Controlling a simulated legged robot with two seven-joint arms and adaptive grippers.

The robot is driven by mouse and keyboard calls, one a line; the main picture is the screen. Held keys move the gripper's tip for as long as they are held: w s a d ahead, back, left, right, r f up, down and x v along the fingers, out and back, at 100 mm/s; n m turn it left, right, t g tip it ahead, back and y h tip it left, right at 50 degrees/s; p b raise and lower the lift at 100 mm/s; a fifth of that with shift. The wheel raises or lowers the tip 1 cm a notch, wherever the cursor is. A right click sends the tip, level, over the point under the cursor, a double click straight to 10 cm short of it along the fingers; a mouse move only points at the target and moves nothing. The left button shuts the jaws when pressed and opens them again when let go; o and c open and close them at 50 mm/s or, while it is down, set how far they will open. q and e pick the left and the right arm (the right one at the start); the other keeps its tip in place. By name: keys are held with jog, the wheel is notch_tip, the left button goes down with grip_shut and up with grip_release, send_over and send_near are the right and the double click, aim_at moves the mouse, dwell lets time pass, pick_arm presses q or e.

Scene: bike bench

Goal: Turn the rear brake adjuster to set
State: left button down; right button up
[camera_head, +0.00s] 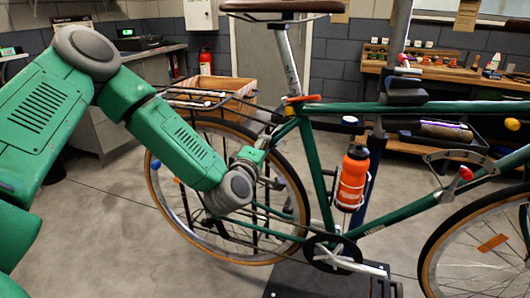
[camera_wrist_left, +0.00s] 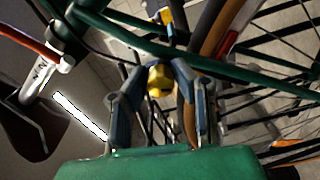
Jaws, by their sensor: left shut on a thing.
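The green bicycle (camera_head: 312,150) stands upright, its rear wheel (camera_head: 290,215) behind my left wrist in the head view. My left gripper (camera_wrist_left: 162,76) reaches in among the frame tubes by the rear wheel. In the left wrist view its two fingers are closed around a yellow knob (camera_wrist_left: 160,82), which looks like the rear brake adjuster. In the head view my left arm covers part of the wheel, and the knob cannot be made out. Any setting mark on the adjuster is not readable. My right gripper is not in view.
A green tube (camera_wrist_left: 200,52) crosses just beyond the fingers, with the tyre (camera_wrist_left: 215,28) and spokes close by. A rear rack with a wooden crate (camera_head: 235,95) sits above the wheel. An orange bottle (camera_head: 352,180) is on the frame. Open floor (camera_head: 110,240) lies left.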

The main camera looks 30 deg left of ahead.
pick_arm(q)
jog(key=n+b, duration=0.2)
jog(key=n, duration=0.1)
jog(key=f+n+b, duration=0.1)
jog(key=n+b, duration=0.1)
jog(key=n, duration=0.1)
jog(key=shift+s, duration=0.15)
jog(key=n+b, duration=0.6)
jog(key=shift+a+n, duration=0.1)
jog(key=shift+n, duration=0.3)
jog(key=n+b, duration=0.7)
jog(key=n, duration=0.1)
jog(key=shift+b, duration=0.3)
jog(key=shift+r+n+b, duration=0.1)
jog(key=shift+n+b, duration=0.65)
jog(key=shift+n, duration=0.35)
jog(key=shift+r+n+b, duration=0.1)
jog(key=shift+n+b, duration=0.2)
jog(key=shift+n, duration=0.6)
jog(key=c, duration=1.4)
grip_release()
jog(key=shift+o, duration=0.2)
jog(key=shift+a+r, duration=0.1)
jog(key=shift+a, duration=0.05)
